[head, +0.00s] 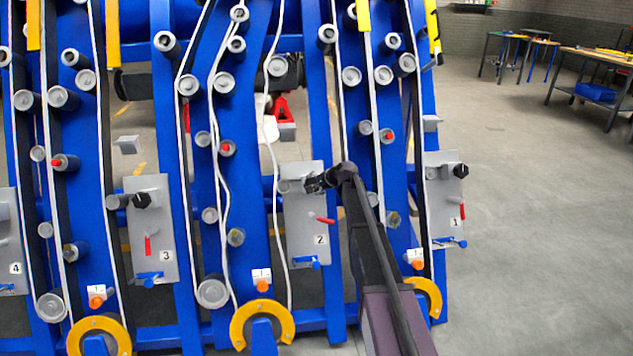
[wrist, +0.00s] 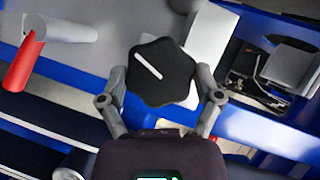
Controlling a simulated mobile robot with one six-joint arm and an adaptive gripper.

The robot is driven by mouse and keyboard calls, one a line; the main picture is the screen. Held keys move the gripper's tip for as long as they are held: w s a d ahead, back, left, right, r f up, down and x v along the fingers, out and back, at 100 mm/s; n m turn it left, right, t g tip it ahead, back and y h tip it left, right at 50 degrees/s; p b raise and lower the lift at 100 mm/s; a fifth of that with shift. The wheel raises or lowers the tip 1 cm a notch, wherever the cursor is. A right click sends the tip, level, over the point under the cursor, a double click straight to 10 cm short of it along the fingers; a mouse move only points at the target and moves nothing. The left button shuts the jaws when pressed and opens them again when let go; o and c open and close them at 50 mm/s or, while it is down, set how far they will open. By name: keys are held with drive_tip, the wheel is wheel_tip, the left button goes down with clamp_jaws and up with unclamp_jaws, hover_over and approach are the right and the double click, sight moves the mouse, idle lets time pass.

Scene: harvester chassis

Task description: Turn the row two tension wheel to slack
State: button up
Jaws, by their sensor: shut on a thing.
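The row two panel (head: 305,240) is a grey plate marked 2, with a red lever (head: 325,220) and a blue valve handle (head: 306,260) below. In the wrist view its tension wheel (wrist: 178,85) is a black lobed knob with a white line slanting from upper left to lower right. My gripper (head: 316,184) reaches the upper part of the panel from the right. In the wrist view its two fingers close on opposite sides of the wheel. In the head view my gripper mostly hides the wheel. The red lever (wrist: 22,65) also shows at left in the wrist view.
Similar panels marked 1 (head: 445,215), 3 (head: 150,245) and 4 (head: 8,255) stand on the blue frame. White belts run over several rollers; those by row two hang wavy (head: 271,135). Open floor (head: 540,220) lies to the right, with workbenches behind (head: 590,60).

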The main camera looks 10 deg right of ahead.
drive_tip(key=shift+n, duration=0.5)
drive_tip(key=o, duration=0.9)
drive_tip(key=shift+w, duration=0.1)
